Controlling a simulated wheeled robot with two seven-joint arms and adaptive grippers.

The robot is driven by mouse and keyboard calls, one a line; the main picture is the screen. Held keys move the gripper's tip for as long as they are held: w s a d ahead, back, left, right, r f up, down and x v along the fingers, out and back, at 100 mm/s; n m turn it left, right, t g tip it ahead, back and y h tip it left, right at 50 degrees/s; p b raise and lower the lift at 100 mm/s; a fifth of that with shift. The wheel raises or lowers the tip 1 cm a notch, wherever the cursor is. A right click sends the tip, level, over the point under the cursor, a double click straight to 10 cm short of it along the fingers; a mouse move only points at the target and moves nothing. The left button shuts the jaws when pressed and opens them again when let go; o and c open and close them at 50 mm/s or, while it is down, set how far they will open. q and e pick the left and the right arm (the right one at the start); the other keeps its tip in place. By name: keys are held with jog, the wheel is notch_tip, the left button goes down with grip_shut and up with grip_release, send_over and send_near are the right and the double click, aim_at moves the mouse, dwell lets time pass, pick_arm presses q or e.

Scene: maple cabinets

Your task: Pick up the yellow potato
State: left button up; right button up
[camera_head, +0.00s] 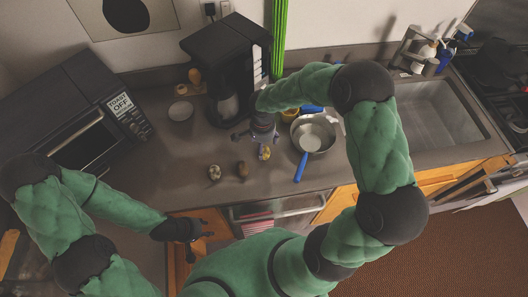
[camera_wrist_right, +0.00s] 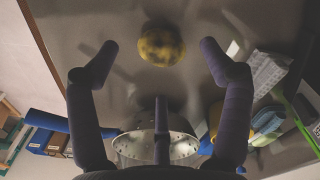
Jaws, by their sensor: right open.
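The yellow potato (camera_head: 264,153) lies on the grey counter, left of the metal pan. It also shows in the right wrist view (camera_wrist_right: 161,45), mottled yellow and dark. My right gripper (camera_head: 257,137) is open and empty, pointing down by the potato. My left gripper (camera_head: 202,237) is low in front of the counter edge, fingers apart and empty.
Two small roundish items, one speckled (camera_head: 214,173) and one brown (camera_head: 242,170), lie left of the potato. A pan with a blue handle (camera_head: 301,167) stands close on its right. A black coffee maker (camera_head: 228,70) is behind. A toaster oven (camera_head: 85,125) is at left, a sink (camera_head: 430,110) at right.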

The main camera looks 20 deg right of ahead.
aim_at(264, 150)
jog(key=shift+w+d+f, duration=0.1)
jog(key=shift+d+f, duration=0.1)
jog(key=shift+f, duration=1.2)
jog(key=shift+d+f, duration=0.15)
jog(key=shift+f, duration=1.25)
jog(key=c, duration=1.3)
